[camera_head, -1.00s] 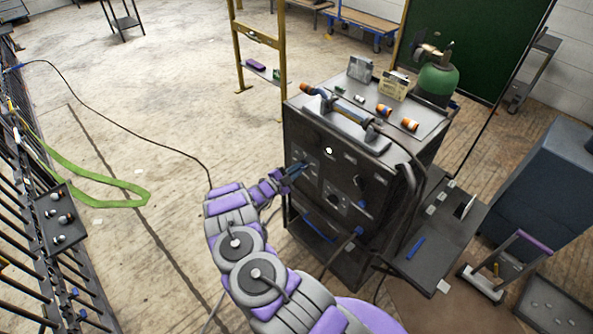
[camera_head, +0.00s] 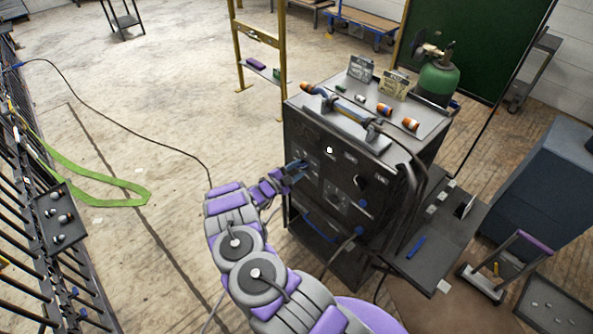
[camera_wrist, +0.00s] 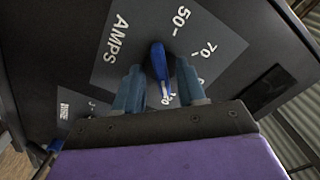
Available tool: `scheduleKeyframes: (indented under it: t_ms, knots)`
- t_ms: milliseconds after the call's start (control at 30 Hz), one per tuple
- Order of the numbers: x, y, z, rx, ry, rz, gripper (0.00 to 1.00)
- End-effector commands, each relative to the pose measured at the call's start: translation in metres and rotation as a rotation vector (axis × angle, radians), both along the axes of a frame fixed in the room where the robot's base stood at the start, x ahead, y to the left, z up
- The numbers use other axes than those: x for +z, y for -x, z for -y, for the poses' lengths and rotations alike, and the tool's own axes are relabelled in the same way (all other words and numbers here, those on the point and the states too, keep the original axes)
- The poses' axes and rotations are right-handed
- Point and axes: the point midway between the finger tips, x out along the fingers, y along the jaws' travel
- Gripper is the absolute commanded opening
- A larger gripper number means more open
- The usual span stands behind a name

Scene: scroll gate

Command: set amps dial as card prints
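The amps dial (camera_wrist: 158,62) is a blue pointer knob on a dark grey plate printed AMPS, with 50 and 70 readable and lower numbers partly hidden by my gripper. My gripper (camera_wrist: 160,90) has its two blue fingers on either side of the knob, with a gap on the left. The right finger is close to the knob; contact is unclear. In the head view my gripper (camera_head: 300,168) is at the left of the machine's front panel and hides the dial. A grey card (camera_head: 360,68) and a cream card (camera_head: 394,84) stand on the machine top; their print is too small to read.
The dark machine (camera_head: 318,140) has other controls on its front and a bar handle (camera_head: 345,112) on top. A green gas cylinder (camera_head: 438,78) stands behind it. A side shelf (camera_head: 430,240) is at its right. Open floor lies to the left.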

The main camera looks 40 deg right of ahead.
Motion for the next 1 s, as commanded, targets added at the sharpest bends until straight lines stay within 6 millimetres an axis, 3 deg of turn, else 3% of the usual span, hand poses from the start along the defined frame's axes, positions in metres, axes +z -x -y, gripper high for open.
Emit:
scheduleKeyframes:
  t_ms: [267,800,1000]
  knots:
    - [0.001,0.001,-0.020,0.003,-0.001,0.000,0.40]
    - [0.000,0.009,-0.136,0.004,0.002,-0.002,0.40]
    - [0.000,0.012,-0.164,0.002,0.001,-0.002,0.40]
